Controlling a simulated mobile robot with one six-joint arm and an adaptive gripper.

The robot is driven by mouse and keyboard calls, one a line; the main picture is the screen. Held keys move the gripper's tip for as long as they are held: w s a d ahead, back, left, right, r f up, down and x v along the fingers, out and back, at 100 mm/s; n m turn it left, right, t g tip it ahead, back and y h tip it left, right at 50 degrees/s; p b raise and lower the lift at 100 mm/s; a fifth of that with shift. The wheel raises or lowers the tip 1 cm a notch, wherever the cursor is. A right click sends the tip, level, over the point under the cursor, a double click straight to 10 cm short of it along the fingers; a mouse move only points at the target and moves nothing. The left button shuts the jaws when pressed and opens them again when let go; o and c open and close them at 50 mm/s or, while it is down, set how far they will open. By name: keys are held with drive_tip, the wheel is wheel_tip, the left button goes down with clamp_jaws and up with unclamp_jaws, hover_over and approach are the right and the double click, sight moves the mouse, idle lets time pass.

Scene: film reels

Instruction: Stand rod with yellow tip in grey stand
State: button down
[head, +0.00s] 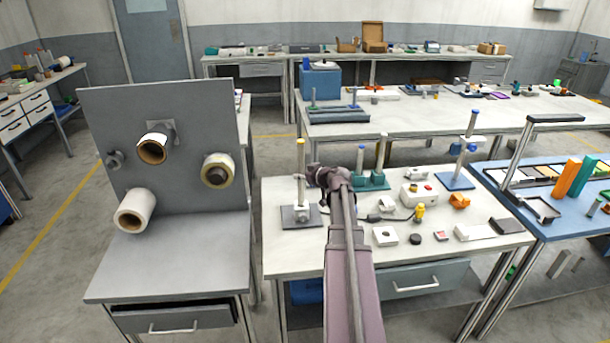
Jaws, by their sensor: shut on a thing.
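The rod with yellow tip (301,158) is pale, slim and close to upright near the left end of the front white table. My gripper (307,178) reaches it from the right and is shut on its middle part. The grey stand (290,221), a flat dark plate with a light block on it, lies directly below the rod in the head view. The rod's lower end meets the block in the picture. I cannot tell whether it is seated in it or just above or in front of it.
A teal stand (371,184) with upright rods is just right of my gripper. A blue stand (455,182) with a tall rod is further right. A white box (417,195), a yellow-topped piece (419,213) and several small parts cover the table's right side.

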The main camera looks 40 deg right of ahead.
drive_tip(key=shift+f+b, duration=0.85)
drive_tip(key=shift+f, duration=0.1)
drive_tip(key=shift+c, duration=1.8)
unclamp_jaws()
drive_tip(key=shift+w, duration=0.15)
